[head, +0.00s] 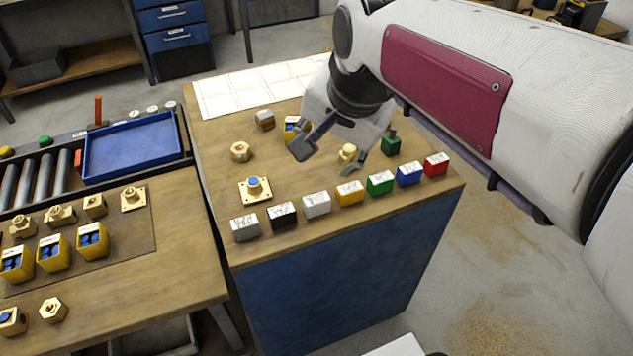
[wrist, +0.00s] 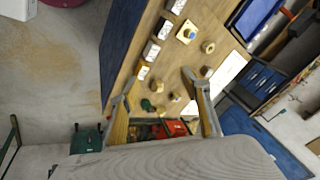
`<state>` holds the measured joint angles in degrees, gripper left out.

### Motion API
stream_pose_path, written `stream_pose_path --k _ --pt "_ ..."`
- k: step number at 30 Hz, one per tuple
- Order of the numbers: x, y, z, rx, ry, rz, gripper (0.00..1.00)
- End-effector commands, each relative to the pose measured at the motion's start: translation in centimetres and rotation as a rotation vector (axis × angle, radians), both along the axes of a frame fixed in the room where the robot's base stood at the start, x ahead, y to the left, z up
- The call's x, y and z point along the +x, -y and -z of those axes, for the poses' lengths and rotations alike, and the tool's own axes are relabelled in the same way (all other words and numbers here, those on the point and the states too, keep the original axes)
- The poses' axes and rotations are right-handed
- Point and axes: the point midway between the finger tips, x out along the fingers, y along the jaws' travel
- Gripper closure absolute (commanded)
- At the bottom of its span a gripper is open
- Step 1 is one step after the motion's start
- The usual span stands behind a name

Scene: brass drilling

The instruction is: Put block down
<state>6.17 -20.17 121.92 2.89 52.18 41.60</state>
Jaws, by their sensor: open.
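My gripper (head: 330,160) is open above the right part of the wooden bench top, with no block between its fingers. In the wrist view its two fingers (wrist: 153,88) are spread wide apart. A row of blocks stands along the bench's front edge: grey (head: 245,228), black (head: 283,215), white (head: 317,204), yellow (head: 349,193), green (head: 381,183), blue (head: 409,174) and red (head: 436,164). A small brass piece (head: 347,153) sits near the right fingertip.
A square brass plate with a blue-topped knob (head: 254,190), a brass nut (head: 240,152) and a dark green piece (head: 390,145) stand on the bench. A yellow bin (head: 291,128) is partly hidden by my gripper. A blue tray (head: 133,146) and brass parts are at left.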

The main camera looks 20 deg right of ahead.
Motion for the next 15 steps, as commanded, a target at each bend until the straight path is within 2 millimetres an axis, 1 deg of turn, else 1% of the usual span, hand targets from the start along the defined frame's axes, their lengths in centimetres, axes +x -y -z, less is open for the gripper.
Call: stream_pose_path --k 1,3,8,15 --pt "-1.1 -0.4 0.2 -0.025 0.005 -0.052 0.53" --pt "-2.6 -0.8 0.5 -0.065 0.007 -0.133 0.53" --pt "-5.8 -1.5 1.6 -0.155 0.014 -0.314 0.53" --pt "-10.3 -2.4 3.7 -0.288 0.025 -0.577 0.53"
